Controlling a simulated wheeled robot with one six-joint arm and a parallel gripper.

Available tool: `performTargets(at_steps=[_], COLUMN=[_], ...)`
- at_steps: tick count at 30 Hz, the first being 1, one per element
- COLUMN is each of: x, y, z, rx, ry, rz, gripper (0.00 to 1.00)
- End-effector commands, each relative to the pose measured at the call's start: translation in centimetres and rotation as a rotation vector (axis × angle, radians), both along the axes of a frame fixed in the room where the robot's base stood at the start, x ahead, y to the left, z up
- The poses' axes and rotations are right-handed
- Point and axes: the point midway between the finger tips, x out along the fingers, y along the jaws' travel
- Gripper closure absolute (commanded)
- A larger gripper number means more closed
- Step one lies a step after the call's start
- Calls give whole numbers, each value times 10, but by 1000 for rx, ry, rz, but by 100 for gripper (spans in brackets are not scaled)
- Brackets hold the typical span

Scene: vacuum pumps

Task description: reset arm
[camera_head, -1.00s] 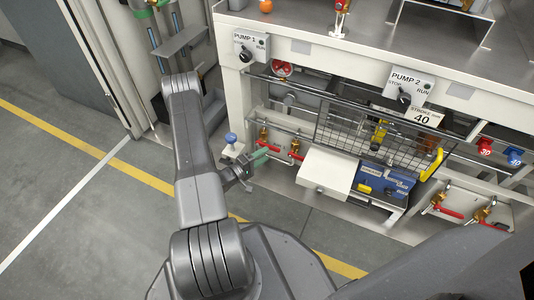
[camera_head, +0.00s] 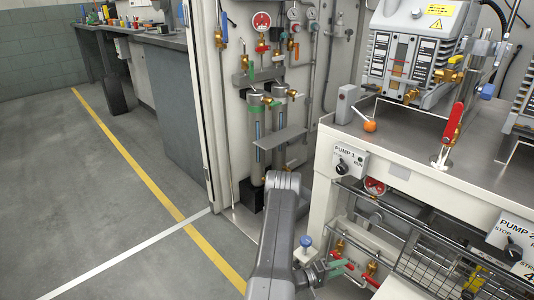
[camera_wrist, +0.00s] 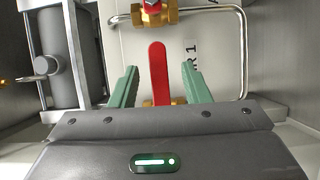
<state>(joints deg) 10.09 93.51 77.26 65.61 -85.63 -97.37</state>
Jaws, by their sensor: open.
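My gripper (camera_wrist: 160,68) is open, with its two green fingers apart in the wrist view. A red lever handle (camera_wrist: 158,70) shows between the fingers in that view, with a gap on each side. I cannot tell how deep it lies between them. A brass valve body (camera_wrist: 155,14) sits above it. In the head view my gripper (camera_head: 325,268) is low in the picture, at the left end of the pump bench's lower front. Red-handled brass valves (camera_head: 372,267) are just right of it. My grey arm reaches up from the bottom edge and hides part of the bench's corner.
A blue knob (camera_head: 306,241) is close above the gripper. The PUMP 1 switch panel (camera_head: 349,163) and a wire basket (camera_head: 440,265) are on the bench front. A gas panel with gauges stands behind. Open floor (camera_head: 120,210) lies to the left.

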Motion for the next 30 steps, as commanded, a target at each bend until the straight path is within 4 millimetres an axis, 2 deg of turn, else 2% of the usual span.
performTargets(at_steps=[6, 17, 23, 30], x=[4, 5, 1, -8], y=[-17, -17, -1, 37], z=[0, 0, 0, 0], rx=[-1, 0, 0, -1], ry=[0, 0, 2, 2], rz=[0, 1, 4, 5], gripper=[57, 57, 57, 57])
